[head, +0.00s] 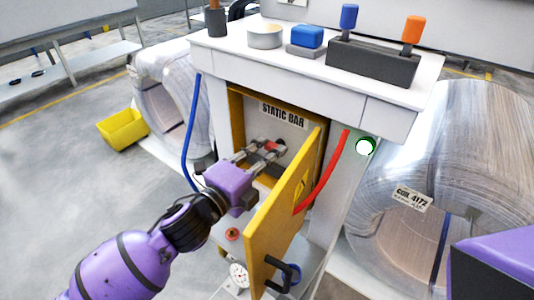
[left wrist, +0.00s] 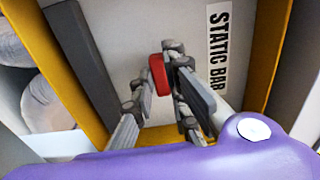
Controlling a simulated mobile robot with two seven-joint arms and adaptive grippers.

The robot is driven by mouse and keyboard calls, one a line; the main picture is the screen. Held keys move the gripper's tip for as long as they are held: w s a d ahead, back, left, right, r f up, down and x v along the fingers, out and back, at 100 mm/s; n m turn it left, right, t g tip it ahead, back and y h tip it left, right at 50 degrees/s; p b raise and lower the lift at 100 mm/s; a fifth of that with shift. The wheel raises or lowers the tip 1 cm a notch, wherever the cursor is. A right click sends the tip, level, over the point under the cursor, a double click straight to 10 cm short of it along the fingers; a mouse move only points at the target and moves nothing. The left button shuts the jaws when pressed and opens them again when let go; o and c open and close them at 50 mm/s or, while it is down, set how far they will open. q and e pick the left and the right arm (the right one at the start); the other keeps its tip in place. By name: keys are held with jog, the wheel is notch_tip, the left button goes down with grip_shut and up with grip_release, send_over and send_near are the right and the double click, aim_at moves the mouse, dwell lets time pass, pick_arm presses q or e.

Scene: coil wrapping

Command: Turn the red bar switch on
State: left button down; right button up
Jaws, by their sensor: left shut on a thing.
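The red bar switch (head: 271,146) is a small red handle inside an open yellow-framed cabinet, under a "STATIC BAR" label (head: 284,115). My left gripper (head: 270,153) reaches into the cabinet and is shut on the switch. In the left wrist view the red switch (left wrist: 157,75) sits between the fingertips of the gripper (left wrist: 160,82), with the label to its right. The fingers hide part of the switch and its mount. My right gripper is not in view.
The yellow cabinet door (head: 285,200) stands open, just right of my left gripper. A red hose (head: 328,175) and a round green-rimmed light (head: 365,146) are to the right. A blue hose (head: 190,130) hangs left. Wrapped coils (head: 440,150) flank the white bench (head: 330,85).

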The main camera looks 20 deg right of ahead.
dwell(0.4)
pick_arm(q)
jog(key=c, duration=1.7)
grip_release()
jog(key=v, duration=1.2)
jog(key=shift+s, duration=0.1)
